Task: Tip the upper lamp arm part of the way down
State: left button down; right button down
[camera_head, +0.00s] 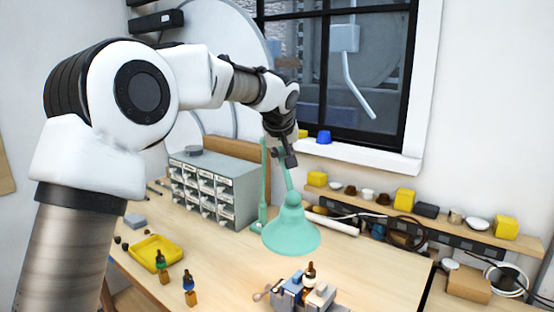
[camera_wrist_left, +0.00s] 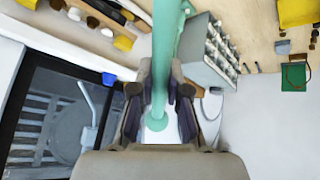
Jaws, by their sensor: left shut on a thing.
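The teal desk lamp stands on the wooden workbench, its bell-shaped shade (camera_head: 291,232) hanging low over the bench top and facing down. Its upper arm (camera_head: 288,182) slopes from my gripper down to the shade. A thin upright lower arm (camera_head: 264,185) stands just left of it. My left gripper (camera_head: 287,154) is at the top of the upper arm. In the left wrist view, the fingers (camera_wrist_left: 160,98) are shut around the teal upper arm (camera_wrist_left: 167,40), which runs between them. The joint at the top is partly hidden by the gripper. My right gripper is not in view.
A grey drawer cabinet (camera_head: 215,188) stands close left of the lamp. A yellow tray (camera_head: 157,252) and small bottles (camera_head: 189,287) are at the front left. A shelf (camera_head: 400,212) and window (camera_head: 340,75) lie behind.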

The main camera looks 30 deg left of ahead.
pick_arm(q)
jog(key=shift+w+d, duration=0.3)
jog(key=shift+w, duration=0.05)
jog(key=c, duration=1.2)
grip_release()
jog(key=shift+o, duration=0.3)
jog(key=shift+w, duration=0.1)
jog(key=shift+a+f, duration=0.1)
jog(key=shift+a, duration=0.2)
jog(key=shift+s+d+r, duration=0.2)
jog(key=shift+s+r, duration=0.1)
jog(key=shift+r, duration=0.05)
jog(key=v, duration=1.1)
